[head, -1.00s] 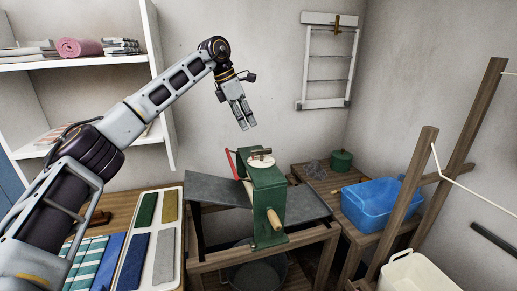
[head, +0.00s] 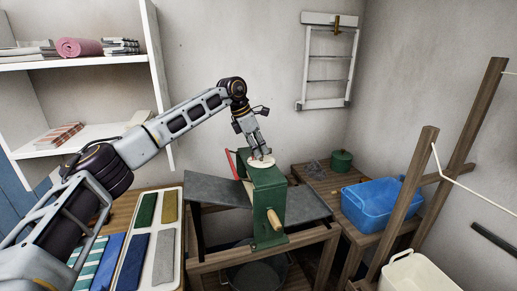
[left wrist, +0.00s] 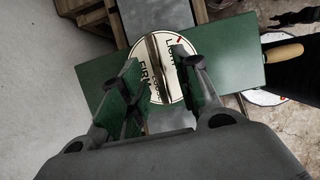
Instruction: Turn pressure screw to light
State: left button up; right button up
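The green mangle box (head: 268,205) stands on a wooden frame, with a white dial (head: 262,162) on its top. In the left wrist view the dial (left wrist: 175,62) carries the words LIGHT at its upper right and FIRM at its lower left, with a red mark near LIGHT. The pressure screw's bar (left wrist: 154,62) crosses the dial's middle, pointing at neither word. My left gripper (head: 260,156) is just above the dial, pointing down. Its fingers (left wrist: 160,85) are apart, one either side of the bar, with gaps showing. My right gripper is not in view.
A wooden crank handle (head: 275,220) sticks out of the box's front. Grey boards (head: 220,189) flank the box. A blue tub (head: 372,205) and a green pot (head: 341,160) stand to the right. A tray of folded cloths (head: 178,240) lies to the left.

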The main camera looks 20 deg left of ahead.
pick_arm(q)
jog(key=shift+f, duration=0.15)
grip_shut()
